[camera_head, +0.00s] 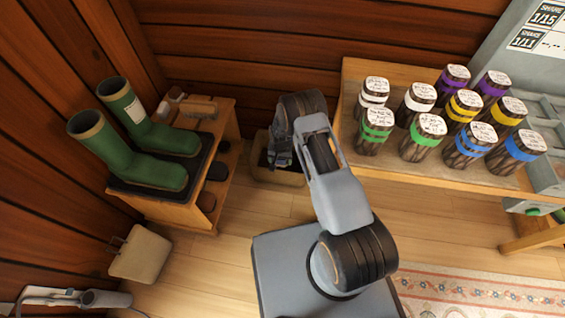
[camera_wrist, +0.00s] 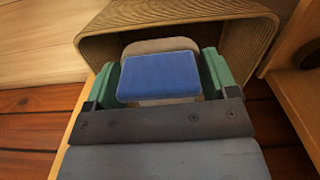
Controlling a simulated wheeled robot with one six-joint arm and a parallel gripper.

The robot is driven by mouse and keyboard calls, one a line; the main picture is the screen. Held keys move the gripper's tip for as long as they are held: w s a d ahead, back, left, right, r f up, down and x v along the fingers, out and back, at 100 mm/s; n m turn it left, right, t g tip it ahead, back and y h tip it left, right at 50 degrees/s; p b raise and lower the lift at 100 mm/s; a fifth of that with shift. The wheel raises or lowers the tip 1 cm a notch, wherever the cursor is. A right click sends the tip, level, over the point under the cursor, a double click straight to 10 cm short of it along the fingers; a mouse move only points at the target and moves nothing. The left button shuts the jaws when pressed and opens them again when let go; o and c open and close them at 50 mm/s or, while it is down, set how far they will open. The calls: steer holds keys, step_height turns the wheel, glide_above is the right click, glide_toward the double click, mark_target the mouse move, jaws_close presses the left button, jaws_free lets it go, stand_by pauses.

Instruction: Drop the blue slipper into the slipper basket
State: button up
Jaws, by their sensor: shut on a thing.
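The blue slipper (camera_wrist: 160,76) sits between the two green-padded fingers of my gripper (camera_wrist: 160,82) in the wrist view. My gripper is shut on it, and a beige part shows just behind the blue. The slipper basket (camera_wrist: 262,35), tan and ribbed inside, surrounds the fingertips and slipper in that view. I cannot tell how deep the slipper is inside it. In the head view the basket (camera_head: 262,178) stands on the floor against the wall, partly hidden by my arm. My gripper (camera_head: 279,158) points down over it there; the slipper is hard to make out.
Left of the basket is a wooden shoe bench (camera_head: 205,185) with green boots (camera_head: 152,168) on a dark tray and dark footwear beneath. Right is a table (camera_head: 395,168) with several banded jars. A beige box (camera_head: 140,254) and a patterned rug (camera_head: 480,295) lie nearer.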

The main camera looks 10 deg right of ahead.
steer(key=shift+f+b, duration=0.65)
steer(key=shift+f, duration=0.7)
steer(key=o, duration=0.9)
step_height(320, 180, up, 14)
steer(key=p, duration=0.5)
